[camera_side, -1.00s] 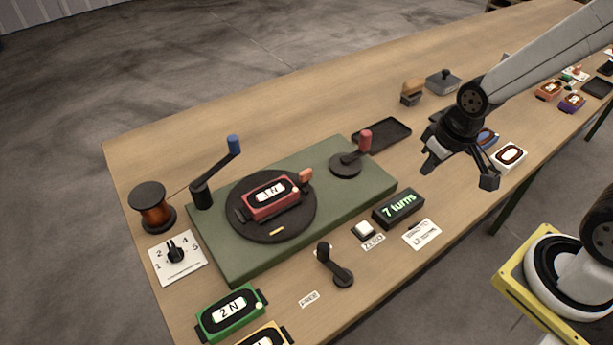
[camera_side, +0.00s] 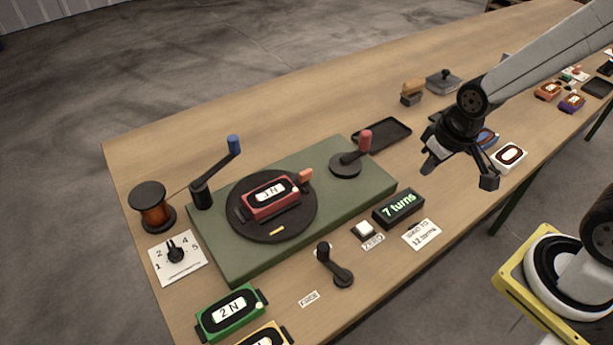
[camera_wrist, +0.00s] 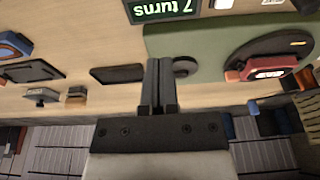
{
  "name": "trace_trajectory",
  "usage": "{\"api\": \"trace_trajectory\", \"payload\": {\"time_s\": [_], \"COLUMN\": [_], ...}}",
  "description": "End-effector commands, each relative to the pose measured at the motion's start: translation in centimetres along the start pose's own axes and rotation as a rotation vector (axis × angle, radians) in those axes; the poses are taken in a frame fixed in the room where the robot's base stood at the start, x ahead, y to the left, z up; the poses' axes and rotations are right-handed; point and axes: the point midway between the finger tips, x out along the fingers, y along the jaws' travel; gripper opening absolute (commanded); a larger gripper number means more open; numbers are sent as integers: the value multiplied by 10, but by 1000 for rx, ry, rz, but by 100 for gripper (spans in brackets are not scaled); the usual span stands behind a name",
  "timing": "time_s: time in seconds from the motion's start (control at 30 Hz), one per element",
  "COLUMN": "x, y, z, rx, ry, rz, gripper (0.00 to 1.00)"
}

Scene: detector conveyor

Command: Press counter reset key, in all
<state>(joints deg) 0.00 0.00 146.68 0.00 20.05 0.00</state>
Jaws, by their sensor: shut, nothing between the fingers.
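The counter (camera_side: 398,208) is a black box with green text reading "7 turns"; part of it shows at the top of the wrist view (camera_wrist: 163,8). To its left in the side view is a white square key (camera_side: 364,230), with a "ZERO" label (camera_side: 373,242) in front of it. The key stands clear, with nothing touching it. My gripper (camera_side: 430,165) hangs above the table, up and to the right of the counter and key, touching neither. In the wrist view its fingers (camera_wrist: 158,65) are together, with nothing between them.
A green base (camera_side: 330,200) carries a turntable with a red coil former (camera_side: 270,197), a blue-handled arm (camera_side: 233,145) and a red-knobbed crank (camera_side: 365,140). A black lever (camera_side: 338,268) stands left of the key, and a printed card (camera_side: 422,234) lies at its right.

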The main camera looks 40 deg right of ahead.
Motion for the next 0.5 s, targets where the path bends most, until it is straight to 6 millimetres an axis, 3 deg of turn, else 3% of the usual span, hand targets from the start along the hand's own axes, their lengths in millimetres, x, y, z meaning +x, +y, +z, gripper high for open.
{"api": "trace_trajectory", "payload": {"time_s": [0.27,0.5], "x": [4,13], "y": [-8,-28], "z": [0,0], "rx": [-56,-222], "ry": [-45,-173], "rz": [6,49], "gripper": [0,0]}}
